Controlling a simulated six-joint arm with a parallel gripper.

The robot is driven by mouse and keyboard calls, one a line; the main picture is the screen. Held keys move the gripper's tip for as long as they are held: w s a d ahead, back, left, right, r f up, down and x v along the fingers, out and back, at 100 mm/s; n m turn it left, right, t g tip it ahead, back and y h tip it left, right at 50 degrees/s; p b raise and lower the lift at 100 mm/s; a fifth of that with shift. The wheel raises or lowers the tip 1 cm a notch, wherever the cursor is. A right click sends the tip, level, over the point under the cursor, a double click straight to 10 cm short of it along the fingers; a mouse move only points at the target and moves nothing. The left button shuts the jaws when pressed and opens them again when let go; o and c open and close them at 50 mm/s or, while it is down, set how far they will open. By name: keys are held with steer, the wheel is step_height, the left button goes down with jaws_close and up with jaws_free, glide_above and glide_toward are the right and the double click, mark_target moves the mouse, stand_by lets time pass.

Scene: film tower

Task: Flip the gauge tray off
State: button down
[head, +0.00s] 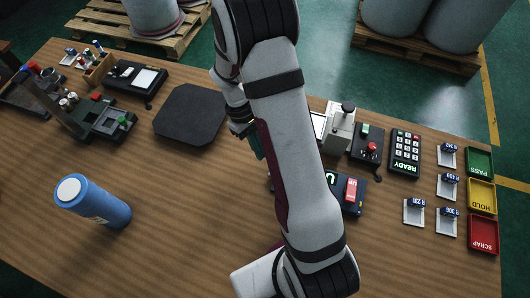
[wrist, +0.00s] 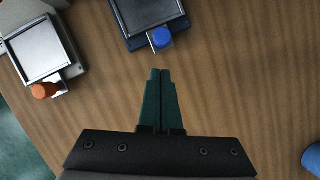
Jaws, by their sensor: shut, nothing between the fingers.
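A dark blue unit with a square silver tray (wrist: 150,12) and a blue knob (wrist: 161,38) is at the top of the wrist view. A second, pale unit with a silver tray (wrist: 38,50) and an orange knob (wrist: 44,90) is at the left. No label shows which is the gauge tray. In the head view a dark blue box with a lit display and red switch (head: 351,189) is partly hidden by my arm. My gripper (wrist: 161,72) is shut and empty, its tips apart from the blue knob over bare wood. It is partly hidden in the head view (head: 258,150).
A blue cylinder (head: 104,207) stands at the left. A black plate (head: 190,114) lies left of my gripper. A grey press-like device (head: 341,128), a red-knobbed box (head: 367,150), a keypad (head: 405,153) and coloured bins (head: 482,198) are at the right.

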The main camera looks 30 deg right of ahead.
steer(key=shift+s+d, duration=0.15)
steer(key=shift+s, duration=0.4)
steer(key=shift+s+d, duration=0.15)
steer(key=shift+s, duration=0.35)
steer(key=s+d, duration=0.5)
steer(key=shift+s+d, duration=0.35)
steer(key=shift+d, duration=0.05)
steer(key=w, duration=0.2)
steer(key=w+a, duration=0.1)
steer(key=w, duration=0.1)
steer(key=shift+a, duration=0.15)
steer(key=v, duration=1)
